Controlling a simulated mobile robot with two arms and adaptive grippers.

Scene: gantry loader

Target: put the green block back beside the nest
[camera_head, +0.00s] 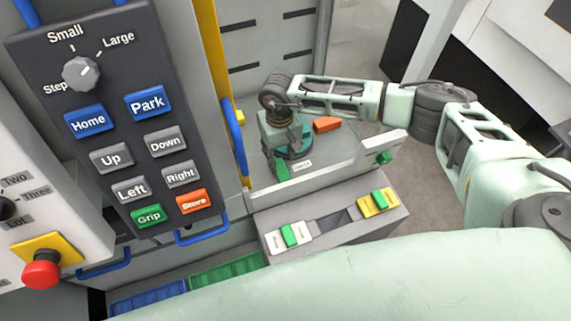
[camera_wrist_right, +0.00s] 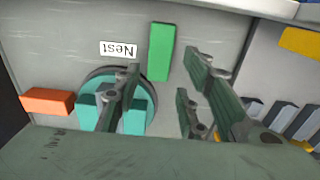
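The green block (camera_wrist_right: 160,52) sits on the grey deck beside the white Nest label (camera_wrist_right: 118,49) in the right wrist view. It also shows in the head view (camera_head: 282,169), left of the label. The round teal nest (camera_wrist_right: 147,88) is close by and partly hidden by a finger. My right gripper (camera_wrist_right: 163,72) is over the deck with its fingers wide apart and nothing gripped. The green block shows in the gap between its fingertips, with no visible contact. In the head view the right gripper (camera_head: 281,138) hangs above the nest. My left gripper is not in view.
An orange block (camera_head: 327,124) lies on the deck beyond the nest. A button panel (camera_head: 105,155) stands at left, with a red stop button (camera_head: 41,275) below. In front are a white pad (camera_head: 275,242) and a yellow pad (camera_head: 367,209), each with a green piece.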

